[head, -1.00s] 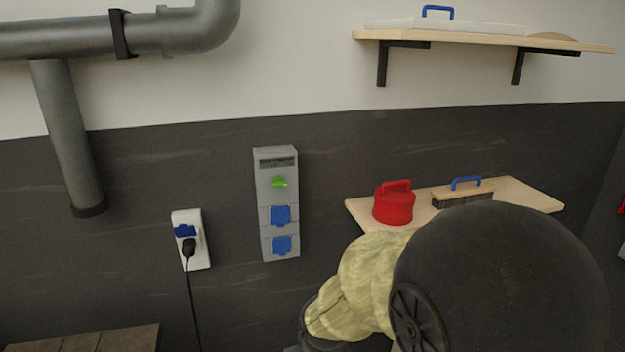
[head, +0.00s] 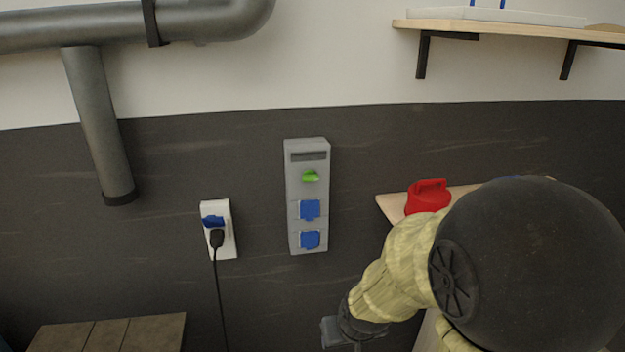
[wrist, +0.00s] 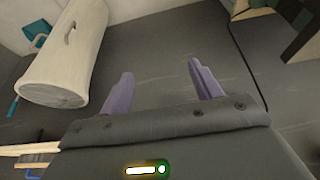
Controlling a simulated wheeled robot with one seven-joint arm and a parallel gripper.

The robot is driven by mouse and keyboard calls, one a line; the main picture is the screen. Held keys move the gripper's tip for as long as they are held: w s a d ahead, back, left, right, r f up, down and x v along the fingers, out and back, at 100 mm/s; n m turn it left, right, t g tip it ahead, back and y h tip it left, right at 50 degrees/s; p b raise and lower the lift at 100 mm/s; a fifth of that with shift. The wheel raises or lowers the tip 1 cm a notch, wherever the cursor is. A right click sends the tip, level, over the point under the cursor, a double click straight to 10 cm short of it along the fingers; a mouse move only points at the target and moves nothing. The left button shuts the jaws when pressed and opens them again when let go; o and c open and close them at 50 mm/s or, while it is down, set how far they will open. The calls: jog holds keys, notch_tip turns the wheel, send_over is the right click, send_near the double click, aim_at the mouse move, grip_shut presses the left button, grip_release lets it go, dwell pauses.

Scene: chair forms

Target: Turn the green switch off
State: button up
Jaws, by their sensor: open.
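The green switch (head: 310,176) is a small green knob on the upper part of a tall grey wall box (head: 293,185). Two blue socket covers sit below it on the same box. My gripper shows in the wrist view (wrist: 160,85) with two purple-grey fingers spread apart and nothing between them. In the head view the end of my arm is low, below and to the right of the grey box, apart from it. The fingertips are not clear there. The switch does not show in the wrist view.
A white socket (head: 232,248) with a black plug and cable is left of the box. A red lidded container (head: 428,200) stands on a low wooden shelf (head: 391,208) behind my arm. A higher shelf (head: 500,31) is at top right. The wall around the switch is clear.

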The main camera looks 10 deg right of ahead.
aim_at(311, 180)
jog(key=w+r+t+p, duration=1)
jog(key=w+r+t, duration=0.3)
jog(key=w+r, duration=0.3)
jog(key=shift+w+r, duration=0.25)
jog(key=shift+w, duration=0.85)
jog(key=shift+w, duration=0.1)
jog(key=w+p, duration=0.9)
jog(key=w, duration=0.7)
jog(key=shift+r, duration=0.1)
jog(key=shift+w, duration=0.6)
jog(key=shift+a, duration=0.1)
